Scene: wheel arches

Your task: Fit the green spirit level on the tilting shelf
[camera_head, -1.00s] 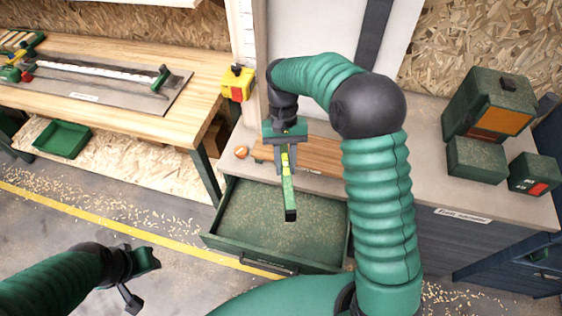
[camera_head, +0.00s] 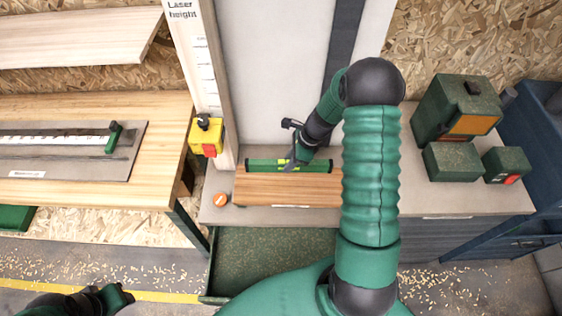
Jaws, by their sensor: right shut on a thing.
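The green spirit level (camera_head: 316,166) lies lengthwise from left to right along the back edge of the wooden shelf (camera_head: 285,191). Its yellow vial section shows near the middle. My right gripper (camera_head: 291,163) is shut on the level near its middle, reaching from above and behind. Whether the level rests fully on the wood or hovers just over it I cannot tell. My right forearm hides the right end of the shelf. My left gripper (camera_head: 118,298) is at the bottom left, far from the shelf, partly cut off, and its jaws are unclear.
A green drawer (camera_head: 213,262) stands open below the shelf. An orange round knob (camera_head: 222,199) sits left of the shelf. Green boxes (camera_head: 455,110) stand right. A wooden workbench (camera_head: 160,165) is left.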

